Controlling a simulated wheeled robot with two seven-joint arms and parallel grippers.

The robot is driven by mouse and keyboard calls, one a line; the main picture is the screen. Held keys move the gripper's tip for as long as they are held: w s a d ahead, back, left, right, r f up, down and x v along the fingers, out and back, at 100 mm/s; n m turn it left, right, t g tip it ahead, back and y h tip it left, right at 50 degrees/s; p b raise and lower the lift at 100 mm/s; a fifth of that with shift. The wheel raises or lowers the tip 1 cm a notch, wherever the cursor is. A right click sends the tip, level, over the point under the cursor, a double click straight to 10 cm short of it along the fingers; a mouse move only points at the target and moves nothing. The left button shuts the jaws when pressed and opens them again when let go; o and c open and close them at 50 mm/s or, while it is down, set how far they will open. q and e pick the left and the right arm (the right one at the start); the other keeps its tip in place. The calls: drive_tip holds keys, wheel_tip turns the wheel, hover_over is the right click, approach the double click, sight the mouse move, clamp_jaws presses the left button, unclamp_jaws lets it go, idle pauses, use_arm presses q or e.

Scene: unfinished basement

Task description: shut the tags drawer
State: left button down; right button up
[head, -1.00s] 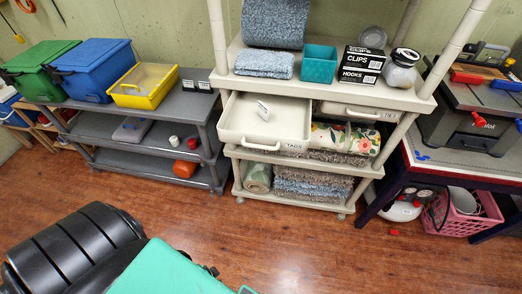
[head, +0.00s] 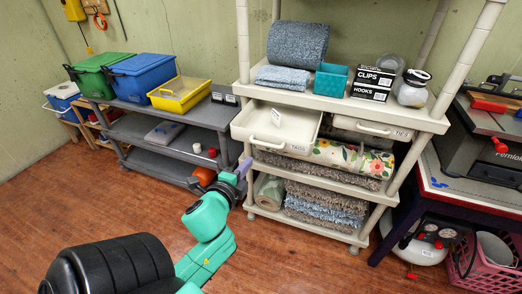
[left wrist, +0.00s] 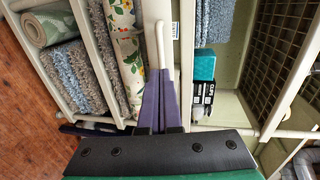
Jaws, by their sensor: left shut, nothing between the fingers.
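The tags drawer (head: 292,130) is a cream, open-topped drawer with a "TAGS" label, pulled out of the cream shelf unit. A small white card stands inside it. Its front handle (head: 265,144) is a pale bar. My left gripper (head: 243,167), with purple fingers, is just below and left of the drawer front in the head view. In the left wrist view the shut, empty fingers (left wrist: 158,75) point at the drawer's handle (left wrist: 160,42); I cannot tell whether they touch it. My right gripper is in neither view.
A second, labelled drawer (head: 372,128) sits closed to the right. A floral roll (head: 345,156) and folded rugs (head: 325,195) lie below. A teal bin (head: 331,79) and boxes stand above. A grey shelf unit (head: 165,137) stands left; the wooden floor in front is free.

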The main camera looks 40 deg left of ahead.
sight(264, 145)
use_arm(q)
drive_tip(key=p+x, duration=0.1)
drive_tip(key=x, duration=0.9)
drive_tip(key=shift+d, duration=0.15)
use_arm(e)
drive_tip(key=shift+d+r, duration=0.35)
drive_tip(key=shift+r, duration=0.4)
